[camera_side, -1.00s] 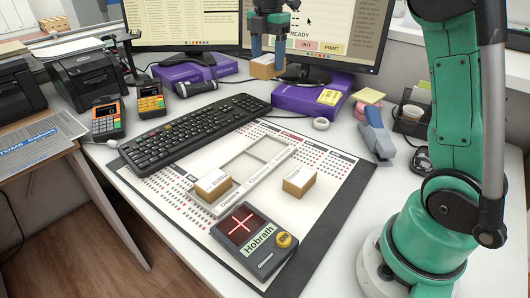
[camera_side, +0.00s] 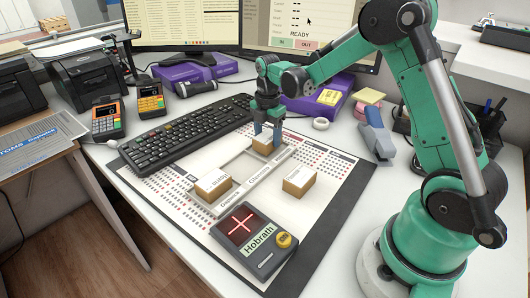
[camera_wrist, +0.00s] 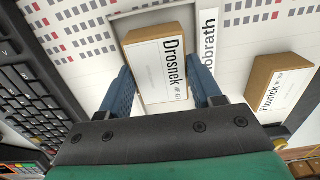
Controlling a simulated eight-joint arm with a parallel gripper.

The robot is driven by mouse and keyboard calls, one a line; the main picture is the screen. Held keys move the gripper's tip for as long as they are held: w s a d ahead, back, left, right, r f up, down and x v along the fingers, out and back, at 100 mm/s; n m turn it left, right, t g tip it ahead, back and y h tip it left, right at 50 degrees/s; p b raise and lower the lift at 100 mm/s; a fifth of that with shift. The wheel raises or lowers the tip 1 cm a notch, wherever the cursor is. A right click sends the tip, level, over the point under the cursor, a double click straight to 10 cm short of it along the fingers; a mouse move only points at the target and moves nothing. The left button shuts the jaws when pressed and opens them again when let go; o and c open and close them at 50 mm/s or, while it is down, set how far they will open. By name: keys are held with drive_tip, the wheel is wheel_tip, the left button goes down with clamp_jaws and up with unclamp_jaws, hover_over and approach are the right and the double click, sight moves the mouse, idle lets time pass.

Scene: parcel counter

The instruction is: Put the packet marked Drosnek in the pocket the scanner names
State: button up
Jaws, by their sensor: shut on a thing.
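The Drosnek packet (camera_wrist: 142,62), a brown box with a white label, is between the fingers of my gripper (camera_wrist: 162,84) in the wrist view. My gripper (camera_side: 268,136) is shut on it in the side view. The packet (camera_side: 263,147) is at the far right pocket of the white pocket tray (camera_side: 226,205); I cannot tell whether it touches the floor. The strip beside it reads "obrath" (camera_wrist: 210,42), its start hidden. The scanner (camera_side: 226,248) shows a red cross and the name Hobrath (camera_side: 259,240).
A packet (camera_side: 213,185) sits in the tray's near left pocket. The Plavrick packet (camera_wrist: 275,85) stands on the mat right of the tray, also in the side view (camera_side: 299,181). A keyboard (camera_side: 180,135) lies left of the tray. The middle pocket looks empty.

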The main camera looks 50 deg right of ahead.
sight(267, 137)
drive_tip(key=shift+f, duration=0.25)
drive_tip(key=shift+f, duration=0.15)
drive_tip(key=o, duration=1.3)
drive_tip(key=shift+o, duration=0.2)
wheel_tip(267, 137, up, 12)
drive_tip(key=s+a+m+t, duration=0.7)
drive_tip(key=s+a+m, duration=0.4)
drive_tip(key=m, duration=0.7)
drive_tip(key=shift+s+f, duration=0.15)
